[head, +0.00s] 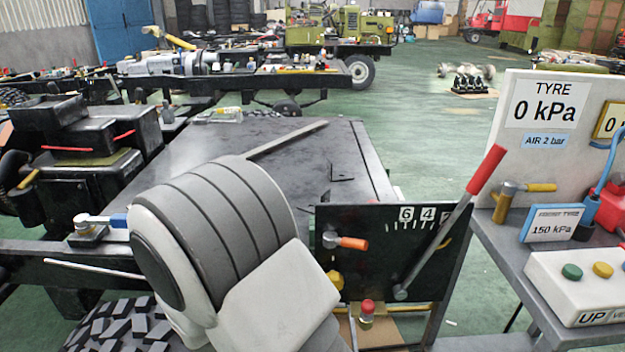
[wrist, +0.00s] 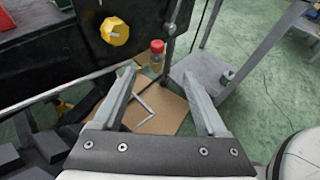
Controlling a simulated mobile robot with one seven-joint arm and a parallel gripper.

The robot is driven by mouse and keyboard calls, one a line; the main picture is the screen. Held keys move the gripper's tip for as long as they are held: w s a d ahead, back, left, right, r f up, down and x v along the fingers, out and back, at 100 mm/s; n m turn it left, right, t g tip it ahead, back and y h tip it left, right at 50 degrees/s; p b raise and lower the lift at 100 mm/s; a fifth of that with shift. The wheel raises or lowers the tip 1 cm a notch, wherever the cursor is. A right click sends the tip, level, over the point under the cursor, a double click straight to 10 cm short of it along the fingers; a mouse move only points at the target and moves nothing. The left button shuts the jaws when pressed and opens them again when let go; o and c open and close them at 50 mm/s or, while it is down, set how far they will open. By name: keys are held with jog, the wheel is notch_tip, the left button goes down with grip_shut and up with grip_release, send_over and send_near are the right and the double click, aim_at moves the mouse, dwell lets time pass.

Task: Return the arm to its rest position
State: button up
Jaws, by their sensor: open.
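My gripper (wrist: 165,85) shows in the wrist view with its two grey fingers spread apart and nothing between them. It points down past the front of a black panel, over a brown board (wrist: 157,108) near the floor. In the head view my white and grey arm fills the lower middle and hides the gripper. The arm stands in front of the dark bench top, left of the black panel (head: 385,225).
A red-handled lever (head: 452,215) and an orange-handled valve (head: 352,243) stick out from the panel. A red-capped fitting (wrist: 156,52) and a yellow knob (wrist: 115,31) are close to the fingers. A grey table (head: 510,260) with gauge boards stands at right. Green floor (head: 425,140) is open behind.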

jog(key=s+d+r+m+g+y, duration=0.5)
jog(key=s+d+r+m+g, duration=0.35)
jog(key=d+r+m, duration=0.75)
jog(key=s+a+r+m+t+y+p, duration=0.2)
jog(key=r+m+p, duration=0.3)
jog(key=r+p, duration=0.6)
jog(key=s+a+r+m+t+y+p, duration=0.2)
jog(key=r+m+p, duration=0.3)
jog(key=r+p, duration=0.6)
notch_tip(320, 180, up, 6)
jog(key=shift+s+r+m+t+y, duration=0.2)
jog(key=shift+r+m+t+y, duration=0.05)
jog(key=shift+m+t+y, duration=0.1)
